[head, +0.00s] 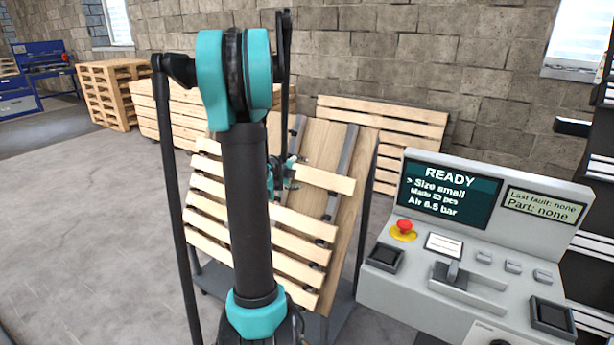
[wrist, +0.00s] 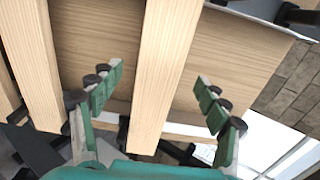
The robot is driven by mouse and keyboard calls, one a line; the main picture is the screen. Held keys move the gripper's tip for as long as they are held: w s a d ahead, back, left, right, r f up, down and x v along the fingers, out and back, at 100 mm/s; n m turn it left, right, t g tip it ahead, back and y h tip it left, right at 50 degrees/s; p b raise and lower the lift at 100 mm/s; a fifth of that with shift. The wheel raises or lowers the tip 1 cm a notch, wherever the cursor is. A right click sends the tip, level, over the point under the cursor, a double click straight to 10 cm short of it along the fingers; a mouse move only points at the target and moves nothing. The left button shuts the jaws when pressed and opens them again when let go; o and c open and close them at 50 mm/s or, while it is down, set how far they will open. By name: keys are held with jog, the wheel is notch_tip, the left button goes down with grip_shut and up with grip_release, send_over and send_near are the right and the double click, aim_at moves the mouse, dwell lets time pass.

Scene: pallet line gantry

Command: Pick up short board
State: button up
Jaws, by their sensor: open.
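Several narrow pale boards lie across a sloped rack in the head view. I take the short board to be the uppermost one (head: 325,178), beside my gripper (head: 291,170); my arm hides part of it. In the wrist view my gripper (wrist: 158,86) is open. One pale board (wrist: 168,55) runs between its two green fingers, with a gap on each side. The fingers do not visibly touch the board. Wider wooden planks (wrist: 100,40) lie behind it.
Another pale board (wrist: 32,60) runs left of the fingers. A control console (head: 450,270) reading READY stands at the right. Stacked pallets (head: 107,95) stand at the back left, and a slatted pallet (head: 385,118) leans on the wall. The floor (head: 90,220) at left is clear.

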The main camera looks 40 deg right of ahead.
aim_at(306, 174)
jog(key=shift+x, duration=2.75)
jog(key=shift+s, duration=0.1)
jog(key=shift+c, duration=0.3)
jog(key=c, duration=1.4)
jog(key=shift+a+r, duration=0.1)
